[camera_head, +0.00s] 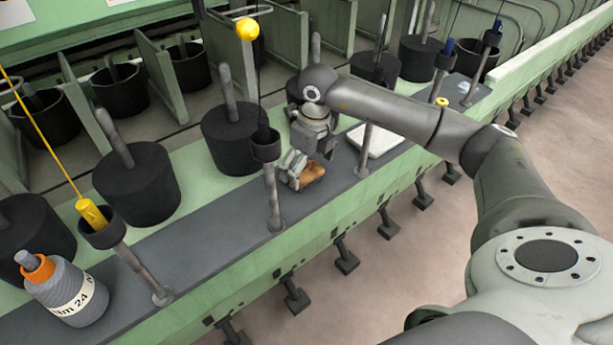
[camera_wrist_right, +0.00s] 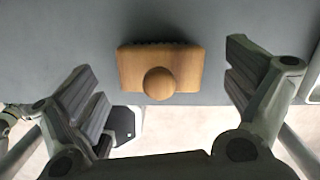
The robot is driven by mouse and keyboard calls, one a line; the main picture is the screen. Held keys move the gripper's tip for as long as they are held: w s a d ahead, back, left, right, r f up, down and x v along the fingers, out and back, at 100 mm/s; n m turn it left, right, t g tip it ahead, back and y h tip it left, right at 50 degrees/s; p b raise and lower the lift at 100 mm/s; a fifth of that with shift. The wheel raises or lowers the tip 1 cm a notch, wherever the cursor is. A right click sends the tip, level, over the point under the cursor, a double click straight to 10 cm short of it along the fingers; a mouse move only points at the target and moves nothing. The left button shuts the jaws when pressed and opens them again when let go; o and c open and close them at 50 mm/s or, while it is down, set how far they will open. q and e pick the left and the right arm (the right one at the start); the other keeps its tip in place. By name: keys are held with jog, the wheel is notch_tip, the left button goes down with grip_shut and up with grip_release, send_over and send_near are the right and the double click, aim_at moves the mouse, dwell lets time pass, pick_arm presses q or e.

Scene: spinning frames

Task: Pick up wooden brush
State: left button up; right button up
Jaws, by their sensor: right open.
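The wooden brush (camera_wrist_right: 186,69) lies on the grey ledge, with its round knob toward the camera in the right wrist view. Its dark bristles show only as a thin line along its far edge. In the head view the brush (camera_head: 311,174) is partly hidden by my right gripper (camera_head: 297,170). My right gripper (camera_wrist_right: 168,92) is open, with one finger on each side of the brush and a gap between each finger and the wood. My left gripper is not in view.
The grey ledge (camera_head: 215,230) runs along the green machine. Metal posts (camera_head: 272,200) stand close beside the gripper. A white flat object (camera_head: 380,141) lies to the right. A thread bobbin with an orange top (camera_head: 66,290) stands at left. Black cylinders (camera_head: 230,138) stand behind.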

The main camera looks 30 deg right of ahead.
jog(key=shift+w+f, duration=0.1)
jog(key=shift+f, duration=0.3)
jog(key=c, duration=1)
jog(key=shift+r, duration=0.3)
jog(key=shift+c, duration=0.2)
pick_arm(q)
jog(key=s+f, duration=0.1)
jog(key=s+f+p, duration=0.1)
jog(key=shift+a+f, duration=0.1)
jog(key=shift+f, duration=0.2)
pick_arm(e)
notch_tip(320, 180, up, 10)
jog(key=shift+f, duration=0.2)
